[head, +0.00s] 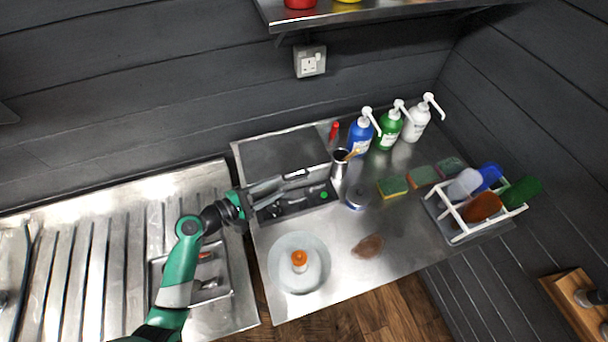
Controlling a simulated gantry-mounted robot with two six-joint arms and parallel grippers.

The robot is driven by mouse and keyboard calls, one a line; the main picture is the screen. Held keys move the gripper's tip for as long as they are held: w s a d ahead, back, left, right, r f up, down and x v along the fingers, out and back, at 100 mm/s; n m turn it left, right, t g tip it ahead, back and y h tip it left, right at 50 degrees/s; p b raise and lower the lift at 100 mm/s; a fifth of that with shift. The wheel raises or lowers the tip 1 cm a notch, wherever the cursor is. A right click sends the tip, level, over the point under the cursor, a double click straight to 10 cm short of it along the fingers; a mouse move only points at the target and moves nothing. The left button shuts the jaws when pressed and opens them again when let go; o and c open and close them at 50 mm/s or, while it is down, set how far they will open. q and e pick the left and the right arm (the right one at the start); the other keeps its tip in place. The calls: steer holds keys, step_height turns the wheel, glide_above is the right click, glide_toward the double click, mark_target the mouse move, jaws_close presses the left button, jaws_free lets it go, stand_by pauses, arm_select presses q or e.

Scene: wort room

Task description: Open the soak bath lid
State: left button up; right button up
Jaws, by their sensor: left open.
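The soak bath lid (283,155) is a flat grey metal panel at the back left of the steel counter. It appears to lie flat. The gripper hides part of the front edge. My right gripper is not in view.
A metal cup (339,165) stands just right of the lid, with pump bottles (361,136) behind. A white rack (455,219) is at the right. A wall shelf (375,13) hangs above.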

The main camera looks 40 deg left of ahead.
mark_target(299, 176)
arm_select(q)
steer(key=b+x, duration=0.1)
steer(key=x, duration=0.9)
steer(key=shift+w+d, duration=0.15)
steer(key=shift+w, duration=0.1)
jaws_close()
steer(key=shift+r, duration=0.15)
stand_by(0.7)
